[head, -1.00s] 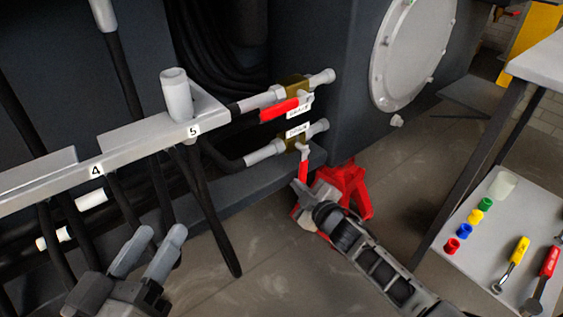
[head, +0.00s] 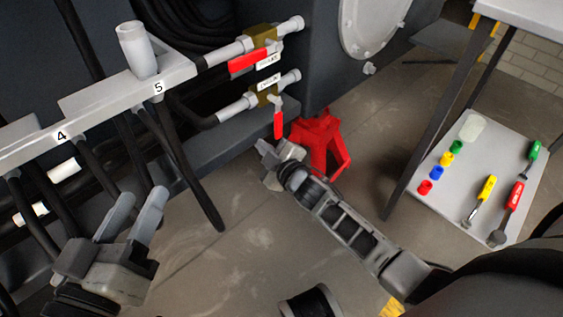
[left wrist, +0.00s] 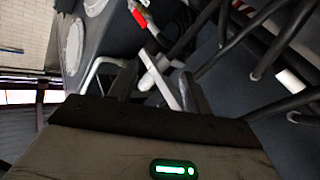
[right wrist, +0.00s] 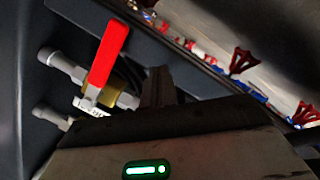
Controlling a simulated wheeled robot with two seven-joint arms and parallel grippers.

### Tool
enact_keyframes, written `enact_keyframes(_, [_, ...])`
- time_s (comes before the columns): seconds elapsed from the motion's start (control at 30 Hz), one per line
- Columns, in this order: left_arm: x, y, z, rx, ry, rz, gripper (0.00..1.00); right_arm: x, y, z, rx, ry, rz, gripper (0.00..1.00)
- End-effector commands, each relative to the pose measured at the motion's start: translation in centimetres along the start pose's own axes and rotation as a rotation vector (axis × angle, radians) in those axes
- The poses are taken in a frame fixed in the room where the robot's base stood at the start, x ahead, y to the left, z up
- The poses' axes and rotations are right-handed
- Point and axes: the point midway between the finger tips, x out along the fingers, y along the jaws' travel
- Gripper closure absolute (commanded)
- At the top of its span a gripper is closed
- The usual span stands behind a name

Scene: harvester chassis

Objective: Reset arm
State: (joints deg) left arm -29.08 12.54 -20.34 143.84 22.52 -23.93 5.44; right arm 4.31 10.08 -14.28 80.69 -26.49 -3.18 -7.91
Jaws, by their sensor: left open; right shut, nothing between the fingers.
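My left gripper (head: 143,196) is open and empty at the lower left of the head view, in front of the hoses. Its two fingers also show in the left wrist view (left wrist: 160,75). My right gripper (head: 266,152) is shut and empty, just below the lower valve and in front of the red stand. Its closed fingers show in the right wrist view (right wrist: 158,85). The lower valve (head: 264,94) has a red handle (head: 279,124) hanging down. The upper valve (head: 262,38) has a red handle (head: 248,62) lying along its pipe.
A grey rail (head: 95,108) labelled 4 and 5 carries hoses at left. A red stand (head: 322,140) is behind my right gripper. A low shelf (head: 480,165) at right holds coloured caps and tools. Bare floor (head: 235,235) lies between the arms.

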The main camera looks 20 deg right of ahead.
Motion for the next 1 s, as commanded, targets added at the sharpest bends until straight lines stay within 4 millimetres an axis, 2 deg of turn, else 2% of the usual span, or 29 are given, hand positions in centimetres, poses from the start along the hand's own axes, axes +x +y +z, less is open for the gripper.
enact_keyframes(0.03, [-0.2, 0.3, -0.1, -0.028, -0.023, -0.008, 0.51, -1.4, -0.2, -0.1, 0.002, -0.005, -0.003, 1.0])
enact_keyframes(0.1, [-0.7, 0.3, 1.3, -0.085, -0.089, -0.032, 0.51, -3.2, -0.3, 0.0, 0.001, -0.006, -0.003, 1.0])
enact_keyframes(0.2, [-0.7, -0.1, 1.3, -0.04, -0.103, -0.047, 0.51, -5.4, -0.7, 0.2, 0.001, -0.004, -0.002, 1.0])
enact_keyframes(0.4, [-0.8, -0.4, 1.5, 0.004, -0.127, -0.07, 0.51, -8.6, -1.4, 0.5, 0.001, -0.002, -0.001, 1.0])
enact_keyframes(0.6, [-0.8, -0.7, 1.7, 0.021, -0.138, -0.079, 0.51, -9.8, -1.6, 0.6, -0.001, 0.001, 0.001, 1.0])
enact_keyframes(0.83, [-0.8, -0.7, 1.6, 0.026, -0.139, -0.08, 0.51, -9.9, -1.5, 0.5, -0.001, 0.001, 0.001, 1.0])
enact_keyframes(0.93, [-0.9, -0.4, 0.6, 0.034, -0.15, -0.095, 0.51, -10.1, -0.3, -0.6, -0.001, 0.002, 0.002, 1.0])
enact_keyframes(1.0, [-1.1, -0.2, -0.6, 0.048, -0.167, -0.12, 0.51, -10.5, 1.3, -2.2, -0.001, 0.002, 0.002, 1.0])
